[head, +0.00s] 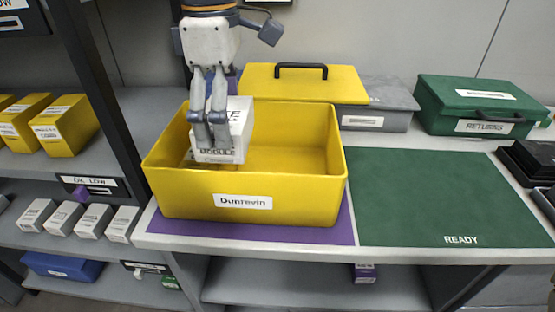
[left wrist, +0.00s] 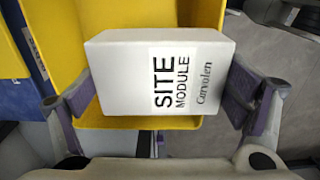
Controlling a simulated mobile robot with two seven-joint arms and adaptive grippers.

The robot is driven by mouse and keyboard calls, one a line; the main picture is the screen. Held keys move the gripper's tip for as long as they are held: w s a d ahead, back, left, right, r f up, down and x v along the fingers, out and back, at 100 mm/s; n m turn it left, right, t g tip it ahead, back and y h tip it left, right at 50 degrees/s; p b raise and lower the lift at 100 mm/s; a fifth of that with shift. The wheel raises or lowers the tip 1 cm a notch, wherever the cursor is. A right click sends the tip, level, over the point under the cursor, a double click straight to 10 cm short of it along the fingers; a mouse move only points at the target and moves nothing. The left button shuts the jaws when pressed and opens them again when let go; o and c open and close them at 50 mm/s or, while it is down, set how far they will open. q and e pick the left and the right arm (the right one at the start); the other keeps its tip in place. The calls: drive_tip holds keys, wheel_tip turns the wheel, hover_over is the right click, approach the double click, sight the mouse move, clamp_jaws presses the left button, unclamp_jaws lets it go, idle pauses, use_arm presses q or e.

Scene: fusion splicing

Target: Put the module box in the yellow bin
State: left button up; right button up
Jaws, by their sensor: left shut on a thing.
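The white module box (head: 236,128) is held by my left gripper (head: 209,122) at the left part of the open yellow bin (head: 190,203). The bin's front label reads "Dunrevin". In the left wrist view the box (left wrist: 130,75) reads "SITE MODULE Carvolen" and sits between the two fingers of my left gripper (left wrist: 160,112). The yellow bin (left wrist: 205,20) shows behind and below it there. The box's lower part is inside or just above the bin's opening; whether it touches the floor I cannot tell. My right gripper is not in view.
A green "READY" mat (head: 430,200) lies bare at the right. A shelf with white boxes (head: 92,220) and yellow boxes (head: 66,125) is at the left.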

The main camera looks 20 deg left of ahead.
use_arm(q)
drive_tip(key=w+d+f, duration=0.4)
drive_tip(key=d+f, duration=0.1)
drive_tip(key=w+d+f+b, duration=0.1)
drive_tip(key=w+d+f, duration=0.1)
drive_tip(key=d+f, duration=0.1)
drive_tip(key=shift+w+d, duration=0.15)
drive_tip(key=shift+w+d+f, duration=0.15)
drive_tip(key=shift+f, duration=0.8)
drive_tip(key=shift+w+d+f, duration=0.1)
drive_tip(key=shift+f, duration=0.8)
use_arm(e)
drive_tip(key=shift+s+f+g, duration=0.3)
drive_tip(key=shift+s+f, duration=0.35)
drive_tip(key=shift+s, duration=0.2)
use_arm(q)
drive_tip(key=shift+f, duration=0.15)
drive_tip(key=o, duration=1)
drive_tip(key=shift+o, duration=0.2)
wheel_tip(320, 180, up, 12)
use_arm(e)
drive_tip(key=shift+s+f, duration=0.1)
